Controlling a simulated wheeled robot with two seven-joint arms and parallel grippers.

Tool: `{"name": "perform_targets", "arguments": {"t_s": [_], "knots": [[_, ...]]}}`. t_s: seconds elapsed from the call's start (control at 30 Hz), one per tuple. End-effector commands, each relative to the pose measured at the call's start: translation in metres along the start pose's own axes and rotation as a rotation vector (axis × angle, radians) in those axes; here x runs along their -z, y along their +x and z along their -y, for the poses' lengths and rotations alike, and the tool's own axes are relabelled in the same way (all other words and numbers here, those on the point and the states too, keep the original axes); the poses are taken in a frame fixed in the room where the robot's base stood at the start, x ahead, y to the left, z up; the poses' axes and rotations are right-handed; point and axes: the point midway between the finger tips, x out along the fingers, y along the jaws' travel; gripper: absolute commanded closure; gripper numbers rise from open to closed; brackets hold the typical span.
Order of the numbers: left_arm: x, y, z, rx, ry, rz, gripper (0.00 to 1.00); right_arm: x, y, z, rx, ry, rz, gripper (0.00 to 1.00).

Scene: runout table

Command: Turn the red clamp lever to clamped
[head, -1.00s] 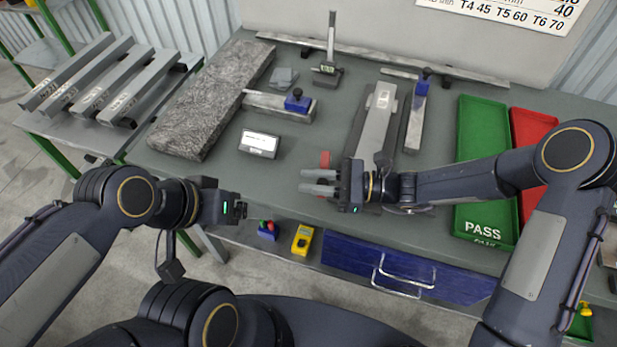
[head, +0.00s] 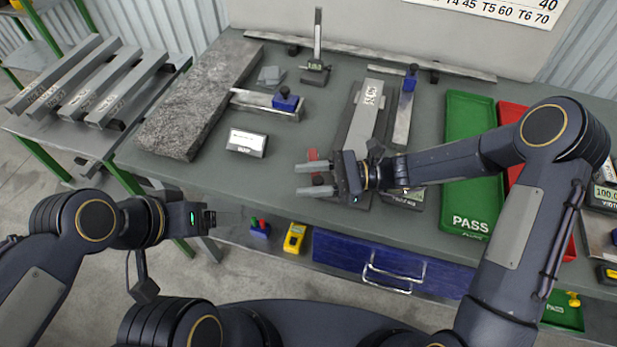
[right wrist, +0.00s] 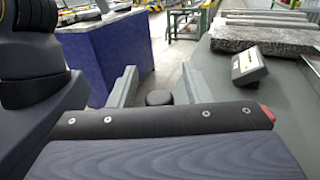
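A small red part (head: 313,154), which looks like the clamp lever, shows just beyond my right gripper's upper finger at the left side of the grey fixture (head: 362,125). Most of the lever is hidden, so its position cannot be read. A red end also shows in the right wrist view (right wrist: 268,113). My right gripper (head: 314,179) is open, its two fingers apart and pointing left. In the right wrist view, a dark rounded block (right wrist: 160,98) shows between the fingers; contact cannot be told. My left gripper (head: 222,217) is off the table's front edge, away from the fixture.
A green PASS tray (head: 470,165) and a red tray (head: 513,120) lie right. A blue drawer (head: 390,264) is below the front edge. The tabletop left of the fingers is clear.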

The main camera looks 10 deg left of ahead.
Motion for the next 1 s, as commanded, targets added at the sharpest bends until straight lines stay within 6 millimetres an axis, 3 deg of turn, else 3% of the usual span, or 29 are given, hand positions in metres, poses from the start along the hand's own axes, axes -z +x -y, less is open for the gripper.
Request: {"name": "perform_targets", "arguments": {"t_s": [0.33, 0.53, 0.83, 1.0], "knots": [[-0.001, 0.002, 0.001, 0.000, 0.000, 0.000, 0.20, -0.002, 0.000, -0.001, -0.001, 0.000, -0.001, 0.55], [-0.006, 0.012, 0.005, 0.000, 0.000, 0.000, 0.20, -0.030, 0.000, 0.000, 0.000, -0.008, -0.002, 0.55], [-0.009, 0.017, 0.008, 0.000, 0.000, 0.000, 0.20, -0.089, 0.004, -0.050, -0.001, -0.005, -0.002, 0.55], [-0.011, 0.022, 0.010, 0.000, 0.000, 0.000, 0.20, -0.105, 0.008, -0.088, -0.001, -0.002, -0.003, 0.55]]}}
